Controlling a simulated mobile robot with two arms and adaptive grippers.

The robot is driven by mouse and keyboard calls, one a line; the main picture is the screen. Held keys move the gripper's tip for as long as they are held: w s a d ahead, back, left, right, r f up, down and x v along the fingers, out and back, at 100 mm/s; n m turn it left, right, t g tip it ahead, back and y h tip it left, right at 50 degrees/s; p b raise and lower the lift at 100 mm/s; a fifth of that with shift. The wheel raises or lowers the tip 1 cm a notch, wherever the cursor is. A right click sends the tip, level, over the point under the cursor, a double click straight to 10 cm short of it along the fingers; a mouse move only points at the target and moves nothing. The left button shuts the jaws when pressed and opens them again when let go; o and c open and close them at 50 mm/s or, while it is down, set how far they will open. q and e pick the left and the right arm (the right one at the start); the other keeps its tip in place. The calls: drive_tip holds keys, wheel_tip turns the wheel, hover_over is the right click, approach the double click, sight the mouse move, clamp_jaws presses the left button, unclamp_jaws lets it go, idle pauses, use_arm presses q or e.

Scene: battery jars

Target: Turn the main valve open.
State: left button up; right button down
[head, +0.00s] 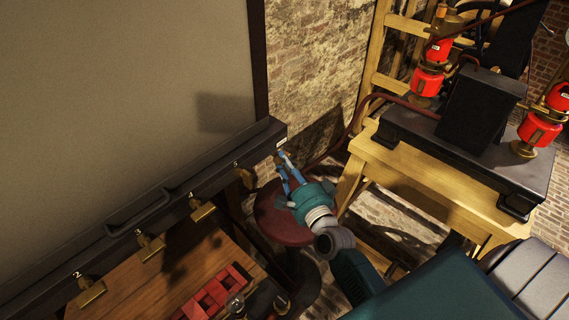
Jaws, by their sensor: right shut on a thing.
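My right gripper (284,160), teal with blue fingers, reaches up to the right end of the dark rail. Its fingers are shut on a small brownish piece (279,158) just below a white label on the rail end. This piece looks like the main valve's handle, but the fingers hide most of it, so its turn angle cannot be told. My left gripper is not in view.
Several brass valves, one of them here (201,210), line the dark rail (180,187) to the left. A round dark red stool (275,228) stands under my gripper. A wooden table (420,180) with red lamps is at right.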

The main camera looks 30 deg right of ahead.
drive_tip(key=shift+w+d+f+n+t+y+b, duration=0.15)
drive_tip(key=shift+n+t+y+b, duration=0.35)
drive_tip(key=shift+n+y+b, duration=1.75)
drive_tip(key=shift+s+d+n+t+y+b, duration=0.15)
drive_tip(key=shift+n+t+y+b, duration=0.35)
drive_tip(key=shift+n+b, duration=3.35)
drive_tip(key=shift+w+d+f+n+t+y+b, duration=0.15)
drive_tip(key=shift+n+t+y+b, duration=0.8)
drive_tip(key=shift+n, duration=3.85)
drive_tip(key=shift+r+n+g+y+b, duration=0.1)
drive_tip(key=shift+n+g+y+b, duration=0.2)
drive_tip(key=shift+g+y+b, duration=0.25)
drive_tip(key=c, duration=1.7)
unclamp_jaws()
drive_tip(key=shift+r, duration=0.1)
